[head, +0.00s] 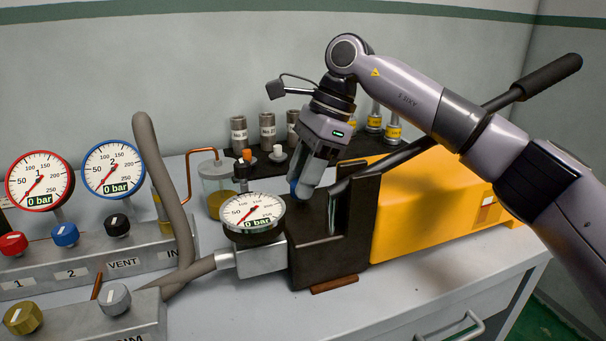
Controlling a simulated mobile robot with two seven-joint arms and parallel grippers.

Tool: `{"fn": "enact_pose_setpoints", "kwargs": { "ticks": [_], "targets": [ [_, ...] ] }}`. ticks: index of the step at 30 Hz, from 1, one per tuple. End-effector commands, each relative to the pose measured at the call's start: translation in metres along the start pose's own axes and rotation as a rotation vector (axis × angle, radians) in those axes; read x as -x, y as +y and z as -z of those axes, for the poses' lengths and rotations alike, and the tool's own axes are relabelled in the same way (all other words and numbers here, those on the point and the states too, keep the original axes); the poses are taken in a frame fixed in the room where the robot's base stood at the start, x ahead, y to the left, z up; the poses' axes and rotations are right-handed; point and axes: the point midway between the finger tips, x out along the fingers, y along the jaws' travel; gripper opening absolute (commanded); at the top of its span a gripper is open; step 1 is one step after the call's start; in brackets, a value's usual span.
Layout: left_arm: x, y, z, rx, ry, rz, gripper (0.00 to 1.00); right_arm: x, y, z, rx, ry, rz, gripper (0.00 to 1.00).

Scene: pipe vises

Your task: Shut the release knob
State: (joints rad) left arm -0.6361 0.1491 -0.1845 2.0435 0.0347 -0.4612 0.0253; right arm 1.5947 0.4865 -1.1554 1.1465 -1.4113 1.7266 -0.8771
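My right gripper (308,181) points down at the top of the black pump head (314,234), just behind and right of the round gauge. Its fingers look close together, but I cannot tell whether they grip anything. A small blue part (294,187) shows at the fingertips; I cannot tell whether it is the release knob or part of a finger. No release knob can be made out clearly; the fingers cover that spot. The yellow pump body (425,205) joins the head on the right. My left gripper is not in view.
The pump gauge (253,211) reads 0 bar. The pump's long lever (545,77) rises to the right, behind my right arm. A manifold (90,262) with coloured knobs and two gauges stands left, joined by a grey hose (158,180). Metal fittings (267,130) stand behind.

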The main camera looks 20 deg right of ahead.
Motion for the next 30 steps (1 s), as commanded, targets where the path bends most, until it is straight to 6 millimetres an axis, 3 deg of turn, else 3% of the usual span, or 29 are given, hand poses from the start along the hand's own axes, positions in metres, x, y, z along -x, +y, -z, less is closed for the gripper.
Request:
{"fn": "enact_pose_setpoints", "kwargs": {
  "ticks": [14,30],
  "targets": [
    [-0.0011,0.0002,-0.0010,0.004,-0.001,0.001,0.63,0.0003,0.0007,0.0004,-0.104,0.000,0.042,0.07],
    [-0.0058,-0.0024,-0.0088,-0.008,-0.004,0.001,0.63,-0.0003,0.0019,-0.0002,-0.545,0.000,0.228,0.07]
  ]
}}
